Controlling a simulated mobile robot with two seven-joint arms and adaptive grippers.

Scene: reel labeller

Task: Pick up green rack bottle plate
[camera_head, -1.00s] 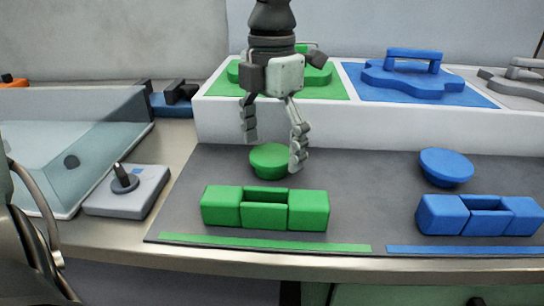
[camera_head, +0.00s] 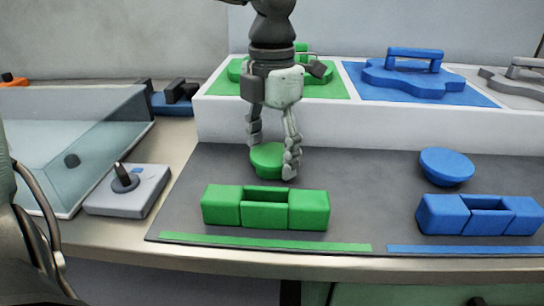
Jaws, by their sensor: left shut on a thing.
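My left gripper (camera_head: 272,158) points down over the dark mat, its two fingers at either side of a green round piece (camera_head: 268,161). It is shut on that piece, which appears still low at the mat; whether it touches the mat is hard to tell. A green block with a slot (camera_head: 264,215) lies just in front. A green flat plate with a handle (camera_head: 318,78) lies on the green area of the white rack (camera_head: 400,121), partly hidden behind my gripper.
A blue round piece (camera_head: 447,167) and a blue slotted block (camera_head: 482,216) lie on the mat (camera_head: 365,180) at right. A blue handled plate (camera_head: 403,80) sits on the rack. A grey joystick box (camera_head: 128,204) and a clear bin (camera_head: 60,130) stand at left.

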